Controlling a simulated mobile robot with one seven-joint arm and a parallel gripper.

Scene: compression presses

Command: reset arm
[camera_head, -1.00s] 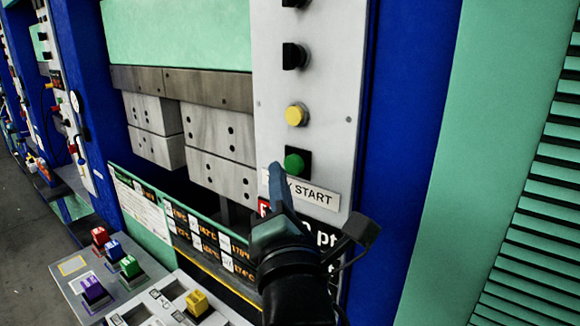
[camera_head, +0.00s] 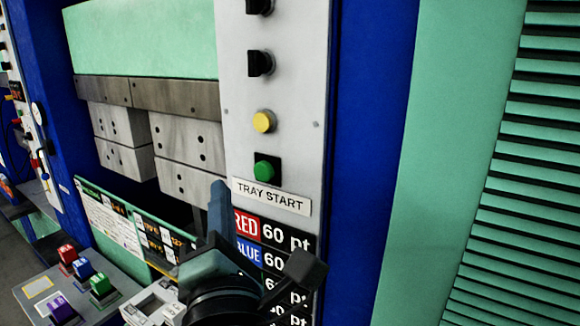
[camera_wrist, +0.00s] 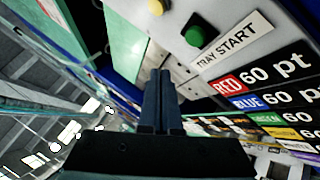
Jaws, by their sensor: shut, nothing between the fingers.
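My gripper (camera_head: 219,205) is in front of the press's control panel, its fingers pointing up, just left of the TRAY START label (camera_head: 271,196). The fingers are shut together and empty, as the wrist view (camera_wrist: 159,75) shows. The green button (camera_head: 267,168) sits above the label, up and to the right of the fingertips, and is clear of them. It also shows in the wrist view (camera_wrist: 194,36). A yellow button (camera_head: 264,121) is above it. My wrist covers part of the points list below the label.
Grey press blocks (camera_head: 187,160) are behind and left of my gripper. Red (camera_head: 67,254), blue, green and purple pieces stand on a grey console (camera_head: 38,292) at lower left. A blue post (camera_head: 365,150) and louvred green panel (camera_head: 535,170) stand at right.

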